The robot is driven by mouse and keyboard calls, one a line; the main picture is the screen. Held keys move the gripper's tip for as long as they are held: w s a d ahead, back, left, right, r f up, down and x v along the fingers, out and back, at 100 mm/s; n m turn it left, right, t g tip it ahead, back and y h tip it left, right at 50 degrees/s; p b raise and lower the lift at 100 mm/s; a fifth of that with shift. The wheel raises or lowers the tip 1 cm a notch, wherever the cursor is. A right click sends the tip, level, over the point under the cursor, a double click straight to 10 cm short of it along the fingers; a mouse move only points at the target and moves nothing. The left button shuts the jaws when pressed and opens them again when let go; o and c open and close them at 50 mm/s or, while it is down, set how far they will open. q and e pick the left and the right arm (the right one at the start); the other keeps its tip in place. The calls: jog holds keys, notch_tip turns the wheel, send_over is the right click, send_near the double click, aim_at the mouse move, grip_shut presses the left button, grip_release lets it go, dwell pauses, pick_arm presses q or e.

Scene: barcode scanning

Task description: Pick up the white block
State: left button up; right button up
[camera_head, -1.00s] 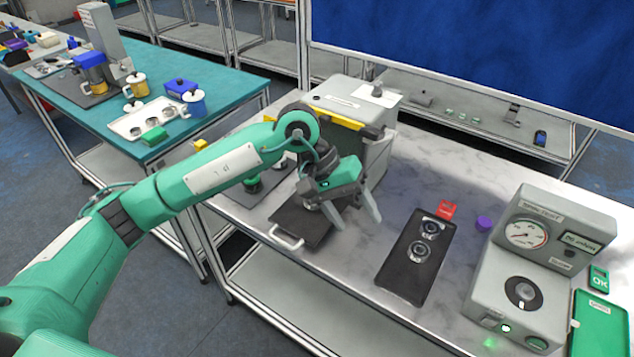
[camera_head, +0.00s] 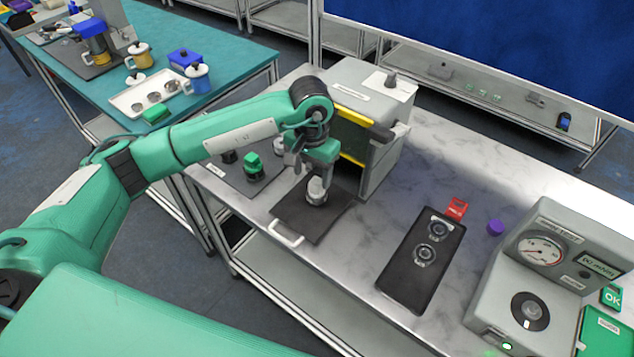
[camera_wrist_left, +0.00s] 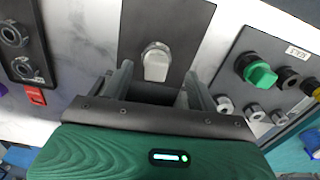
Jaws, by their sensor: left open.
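The white block (camera_head: 317,190) is a pale, rounded piece upright on a black mat (camera_head: 323,222) in front of the grey box. It shows in the left wrist view (camera_wrist_left: 156,64) with a metallic round base. My left gripper (camera_head: 319,168) is over the block in the head view. In the left wrist view my left gripper (camera_wrist_left: 160,84) is open, with one finger either side of the block's line and nothing between them. I cannot tell whether the fingers touch the block. My right gripper is not in view.
A grey box (camera_head: 375,97) with a yellow-edged opening stands just behind the mat. A plate with a green knob (camera_head: 252,163) lies to the left. A black plate (camera_head: 411,277) with two round sockets lies to the right, before a gauge device (camera_head: 555,245). Bare table lies between.

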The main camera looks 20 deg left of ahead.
aim_at(314, 185)
pick_arm(q)
jog(key=shift+f, duration=0.15)
jog(key=shift+f+p, duration=0.2)
jog(key=shift+p, duration=0.15)
notch_tip(314, 185, down, 4)
jog(key=p, duration=0.2)
jog(key=shift+d+p, duration=0.15)
jog(key=shift+p, duration=0.15)
jog(key=shift+f, duration=0.35)
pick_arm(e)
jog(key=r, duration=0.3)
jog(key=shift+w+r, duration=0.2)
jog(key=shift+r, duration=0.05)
pick_arm(q)
jog(key=c, duration=1.1)
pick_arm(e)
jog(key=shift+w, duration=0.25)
